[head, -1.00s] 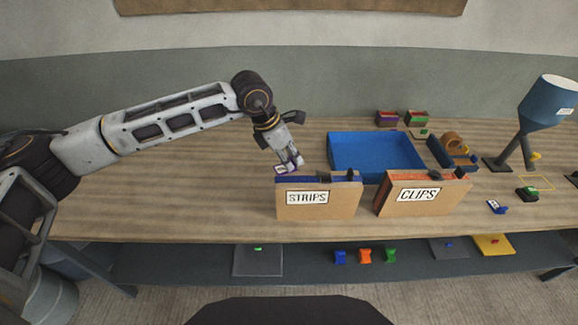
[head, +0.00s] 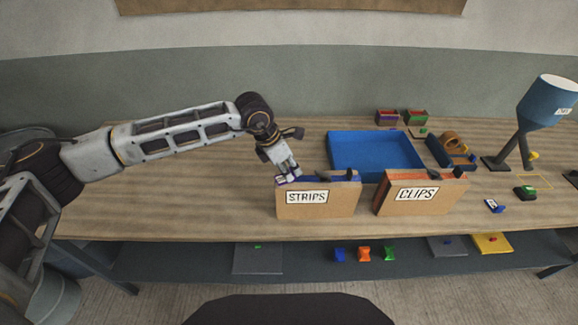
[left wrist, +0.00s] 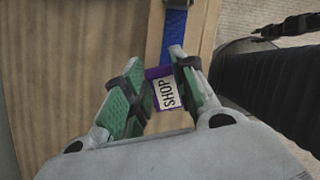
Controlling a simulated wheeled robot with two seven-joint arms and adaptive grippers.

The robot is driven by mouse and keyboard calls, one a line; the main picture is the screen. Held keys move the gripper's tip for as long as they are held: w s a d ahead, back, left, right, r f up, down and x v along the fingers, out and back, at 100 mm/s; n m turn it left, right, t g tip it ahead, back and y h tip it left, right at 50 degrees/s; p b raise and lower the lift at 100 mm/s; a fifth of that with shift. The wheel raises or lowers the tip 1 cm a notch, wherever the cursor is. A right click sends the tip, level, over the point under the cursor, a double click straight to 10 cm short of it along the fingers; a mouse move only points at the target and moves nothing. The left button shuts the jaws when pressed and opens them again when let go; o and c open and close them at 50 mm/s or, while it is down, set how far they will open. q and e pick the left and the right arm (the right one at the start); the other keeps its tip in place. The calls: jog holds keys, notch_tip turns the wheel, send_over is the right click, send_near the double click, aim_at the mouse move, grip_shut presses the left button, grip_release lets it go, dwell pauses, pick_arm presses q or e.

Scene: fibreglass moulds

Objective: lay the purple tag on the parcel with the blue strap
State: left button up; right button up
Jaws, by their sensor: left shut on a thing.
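The purple tag (left wrist: 153,73) has a white label reading SHOP. My left gripper (left wrist: 160,92) is shut on it, its green-padded fingers on either side. In the head view my left gripper (head: 287,176) is at the left end of the top of the cardboard parcel labelled STRIPS (head: 340,203). A blue strap (left wrist: 175,38) runs along the cardboard in the left wrist view, just beyond the tag. Blue also shows along the top of the STRIPS parcel in the head view. I cannot tell whether the tag touches the parcel. My right gripper is not in view.
A cardboard parcel labelled CLIPS (head: 407,207), with orange on top, stands to the right. A blue tray (head: 345,150) lies behind both. A tape dispenser (head: 440,153) and a blue lamp (head: 545,100) are farther right. The tabletop left of STRIPS is clear.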

pick_arm(q)
jog(key=shift+f, duration=0.15)
jog(key=o, duration=1)
jog(key=shift+r, duration=0.2)
jog(key=b+v, duration=0.2)
jog(key=v, duration=1)
